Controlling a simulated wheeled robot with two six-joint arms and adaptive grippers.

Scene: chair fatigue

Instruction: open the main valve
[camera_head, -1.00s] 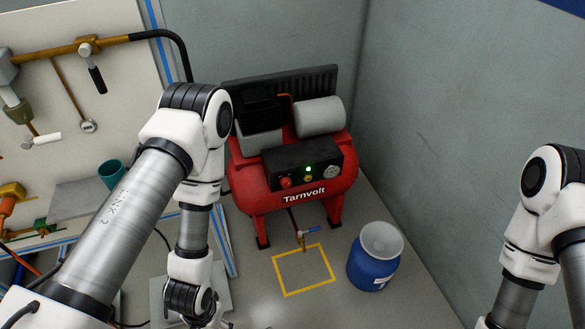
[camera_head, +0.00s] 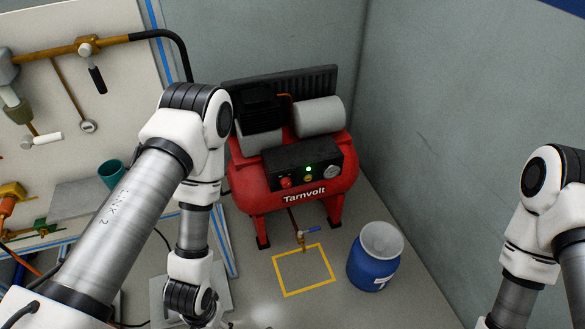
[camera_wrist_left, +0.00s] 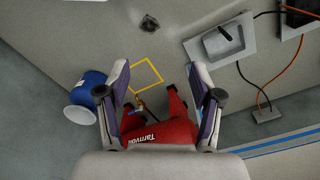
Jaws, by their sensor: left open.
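My left gripper (camera_wrist_left: 157,70) is open and empty in the left wrist view, its two fingers apart above the floor. In the head view the left wrist hangs at the bottom and its fingers are out of frame. A brass valve with a blue lever (camera_head: 309,231) hangs under the red compressor (camera_head: 300,180). On the wall board at upper left are a pipe valve with a black handle (camera_head: 97,80) and a valve with a white handle (camera_head: 46,139). I cannot tell which is the main valve. The right gripper is out of frame.
A blue drum (camera_head: 373,268) stands right of a yellow floor square (camera_head: 318,289). A teal cup (camera_head: 111,174) sits on a grey shelf at left. In the left wrist view, a grey tray (camera_wrist_left: 220,42) and cables (camera_wrist_left: 268,72) lie at upper right. Grey walls enclose the corner.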

